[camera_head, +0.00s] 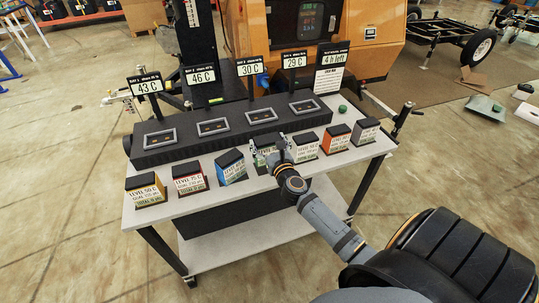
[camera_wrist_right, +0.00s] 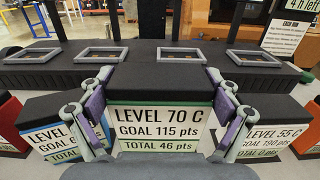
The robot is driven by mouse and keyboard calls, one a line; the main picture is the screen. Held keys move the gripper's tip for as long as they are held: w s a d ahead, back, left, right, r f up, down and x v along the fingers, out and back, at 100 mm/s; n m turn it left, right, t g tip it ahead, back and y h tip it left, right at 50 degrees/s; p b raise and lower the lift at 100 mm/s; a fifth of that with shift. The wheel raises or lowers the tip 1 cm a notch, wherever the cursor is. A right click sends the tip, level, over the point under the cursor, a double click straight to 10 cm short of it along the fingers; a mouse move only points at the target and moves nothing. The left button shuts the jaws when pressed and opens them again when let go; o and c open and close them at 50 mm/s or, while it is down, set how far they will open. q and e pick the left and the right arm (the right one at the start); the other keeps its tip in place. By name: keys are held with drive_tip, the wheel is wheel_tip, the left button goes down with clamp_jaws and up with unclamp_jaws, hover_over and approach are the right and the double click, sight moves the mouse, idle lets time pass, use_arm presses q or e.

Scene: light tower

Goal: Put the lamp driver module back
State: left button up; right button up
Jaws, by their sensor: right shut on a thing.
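My right gripper (camera_head: 272,155) is at the middle of the row of labelled blocks along the table's near edge. It is shut on the black-topped block (camera_wrist_right: 158,82), with one purple-grey finger on each side. The block's white label reads "LEVEL 70 C, GOAL 115 pts, TOTAL 46 pts", and a thin green edge shows. The block is upright; I cannot tell whether it rests on the table. No marking names any block as the lamp driver module. Behind it, a long black housing (camera_head: 170,155) has several grey-framed recesses (camera_head: 213,127) on top. My left gripper is out of view.
Blocks with yellow (camera_head: 146,189), red (camera_head: 189,177), blue (camera_head: 231,168) and orange (camera_head: 336,137) sides stand close by. Temperature signs (camera_head: 148,85) rise behind the housing. A small green button (camera_head: 342,109) sits at the table's back right.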

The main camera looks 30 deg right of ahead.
sight(269, 149)
drive_tip(key=shift+w+d+f, duration=0.25)
drive_tip(key=shift+w+f, duration=0.05)
drive_tip(key=shift+f, duration=0.2)
drive_tip(key=shift+w+d, duration=0.1)
drive_tip(key=shift+d, duration=0.05)
drive_tip(key=f+b, duration=0.2)
drive_tip(key=f, duration=0.1)
drive_tip(key=f+b, duration=0.1)
drive_tip(key=shift+w+d+f, duration=0.15)
drive_tip(key=shift+w+d, duration=0.05)
drive_tip(key=shift+d, duration=0.1)
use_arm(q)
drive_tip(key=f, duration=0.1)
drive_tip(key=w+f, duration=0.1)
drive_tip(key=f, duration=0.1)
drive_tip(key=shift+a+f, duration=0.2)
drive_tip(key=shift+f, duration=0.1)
use_arm(e)
drive_tip(key=o, duration=1.4)
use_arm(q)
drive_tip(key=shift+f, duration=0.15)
